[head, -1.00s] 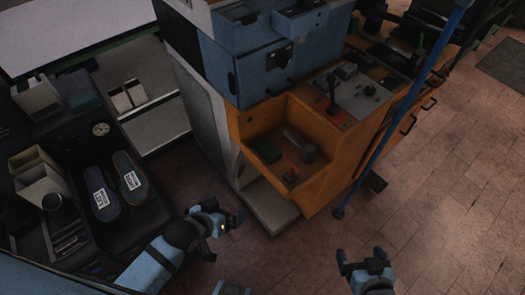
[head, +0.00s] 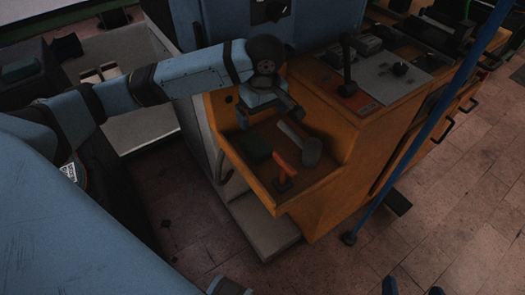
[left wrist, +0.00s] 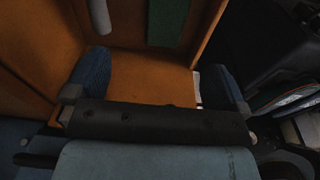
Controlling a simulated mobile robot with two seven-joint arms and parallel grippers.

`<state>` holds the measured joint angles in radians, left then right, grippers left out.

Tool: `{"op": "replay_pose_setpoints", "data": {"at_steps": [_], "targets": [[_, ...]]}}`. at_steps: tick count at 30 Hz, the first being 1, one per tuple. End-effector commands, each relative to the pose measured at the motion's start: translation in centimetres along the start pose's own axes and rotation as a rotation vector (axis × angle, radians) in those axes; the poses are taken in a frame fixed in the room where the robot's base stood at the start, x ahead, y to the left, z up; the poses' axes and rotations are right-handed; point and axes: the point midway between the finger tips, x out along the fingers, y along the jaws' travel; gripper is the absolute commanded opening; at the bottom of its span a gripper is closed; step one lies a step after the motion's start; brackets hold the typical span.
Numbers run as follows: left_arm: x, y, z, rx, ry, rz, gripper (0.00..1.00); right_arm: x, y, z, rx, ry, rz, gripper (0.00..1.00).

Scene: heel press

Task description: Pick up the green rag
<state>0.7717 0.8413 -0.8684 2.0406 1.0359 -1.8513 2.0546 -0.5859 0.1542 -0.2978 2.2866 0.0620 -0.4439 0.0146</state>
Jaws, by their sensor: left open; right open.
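The green rag (head: 256,148) lies in the orange tray (head: 263,188) on the front of the machine, on the tray's left side. In the left wrist view the rag (left wrist: 167,22) shows at the top, ahead of the fingers. My left gripper (head: 270,113) is over the back of the tray, close to the rag. Its two blue fingers (left wrist: 155,64) are spread, with only bare orange surface between them. My right gripper (head: 414,289) is open and empty at the bottom edge of the head view, mostly out of frame.
A mallet with a grey head (head: 309,151) and a red-orange tool (head: 285,169) lie in the tray to the right of the rag. The tray has raised walls. A blue pole (head: 428,133) stands right of the machine.

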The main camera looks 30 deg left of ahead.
Motion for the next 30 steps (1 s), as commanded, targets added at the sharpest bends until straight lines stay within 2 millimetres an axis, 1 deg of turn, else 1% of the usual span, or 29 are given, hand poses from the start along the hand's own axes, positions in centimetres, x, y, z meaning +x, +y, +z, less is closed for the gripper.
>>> {"op": "replay_pose_setpoints", "data": {"at_steps": [1, 3, 5, 12, 15, 18, 23, 26, 30], "targets": [[0.2, -0.3, -0.5, -0.025, 0.015, -0.015, 1.00, 0.2, 0.0, 0.5, 0.001, 0.004, -0.002, 0.95], [0.3, -0.5, -0.8, -0.047, 0.024, -0.030, 1.00, 0.2, -0.1, 0.3, 0.003, 0.016, -0.007, 0.95], [0.9, -0.7, -0.9, -0.055, 0.026, -0.037, 1.00, 0.3, -0.3, -0.1, 0.004, 0.039, -0.014, 0.95], [5.7, -0.8, -1.0, -0.055, 0.026, -0.036, 1.00, 0.6, -1.7, -3.2, 0.022, 0.194, -0.064, 0.95], [7.2, -0.9, -1.0, -0.054, 0.025, -0.035, 1.00, 0.5, -2.2, -4.4, 0.028, 0.249, -0.083, 0.95], [8.0, -0.9, -1.1, -0.055, 0.026, -0.034, 1.00, 0.4, -2.5, -5.1, 0.033, 0.281, -0.095, 0.95], [8.7, -0.9, -1.1, -0.054, 0.025, -0.032, 1.00, 0.3, -2.8, -5.7, 0.037, 0.311, -0.105, 0.95], [9.6, -1.0, -1.1, -0.053, 0.026, -0.033, 1.00, 0.2, -3.1, -6.2, 0.043, 0.351, -0.121, 0.95], [11.6, -1.3, -1.2, -0.054, 0.026, -0.033, 1.00, -0.4, -4.0, -8.1, 0.059, 0.462, -0.165, 0.95]]}}
